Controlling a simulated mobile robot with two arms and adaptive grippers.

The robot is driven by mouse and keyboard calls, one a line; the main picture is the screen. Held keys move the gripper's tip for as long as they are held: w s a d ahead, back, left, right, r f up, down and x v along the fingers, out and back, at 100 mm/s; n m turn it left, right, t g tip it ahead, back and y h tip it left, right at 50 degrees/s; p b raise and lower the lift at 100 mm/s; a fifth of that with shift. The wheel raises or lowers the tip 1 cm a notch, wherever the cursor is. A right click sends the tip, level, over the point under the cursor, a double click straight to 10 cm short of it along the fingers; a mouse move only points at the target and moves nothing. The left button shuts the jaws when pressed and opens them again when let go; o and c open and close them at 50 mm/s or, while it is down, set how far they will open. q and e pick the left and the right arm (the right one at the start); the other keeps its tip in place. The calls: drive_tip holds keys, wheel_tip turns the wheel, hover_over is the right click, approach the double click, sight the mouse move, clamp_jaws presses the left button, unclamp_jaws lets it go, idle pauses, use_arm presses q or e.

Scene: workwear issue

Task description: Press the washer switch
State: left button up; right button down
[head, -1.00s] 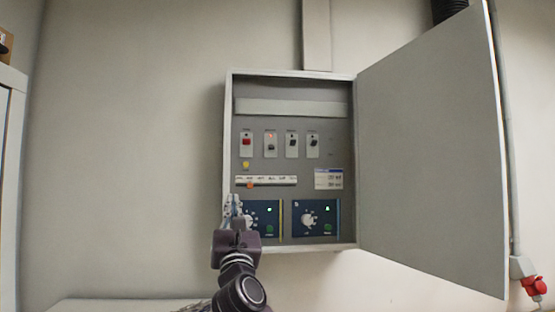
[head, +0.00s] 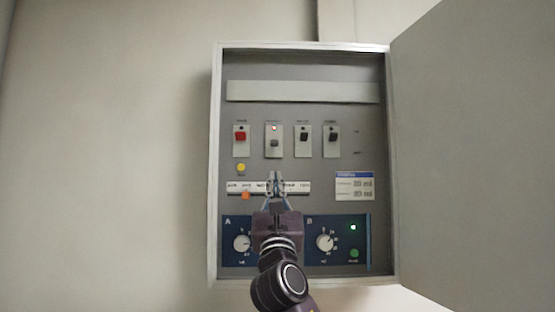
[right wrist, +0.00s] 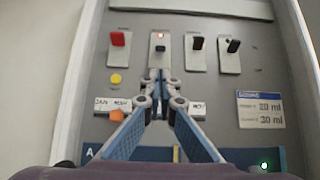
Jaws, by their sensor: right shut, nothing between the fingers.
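Four switches sit in a row in the open cabinet: a red switch (head: 241,136), a second switch (head: 274,143) with a lit red lamp above it, a third switch (head: 303,134) and a fourth switch (head: 332,135), both dark. Their small labels are too blurred to tell which is the washer switch. My right gripper (head: 275,179) is shut and empty in front of the label strip, just below the second switch. In the right wrist view its fingertips (right wrist: 160,80) point up at the second switch (right wrist: 160,48), apparently short of it. My left gripper is not in view.
The cabinet door (head: 470,150) stands open at the right. Around the gripper are a yellow button (head: 241,168), an orange marker (head: 245,196) on the label strip (head: 300,188), and blue panels with a left dial (head: 241,243) and a right dial (head: 325,242).

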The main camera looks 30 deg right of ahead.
sight(274, 157)
drive_tip(key=p+x, duration=0.4)
drive_tip(key=x, duration=0.4)
drive_tip(key=shift+w+d+r, duration=0.1)
drive_tip(key=shift+w+r, duration=0.1)
drive_tip(key=shift+r, duration=0.05)
drive_tip(key=shift+w+d+r+p, duration=0.3)
drive_tip(key=shift+w+r+p, duration=0.05)
drive_tip(key=shift+w, duration=0.2)
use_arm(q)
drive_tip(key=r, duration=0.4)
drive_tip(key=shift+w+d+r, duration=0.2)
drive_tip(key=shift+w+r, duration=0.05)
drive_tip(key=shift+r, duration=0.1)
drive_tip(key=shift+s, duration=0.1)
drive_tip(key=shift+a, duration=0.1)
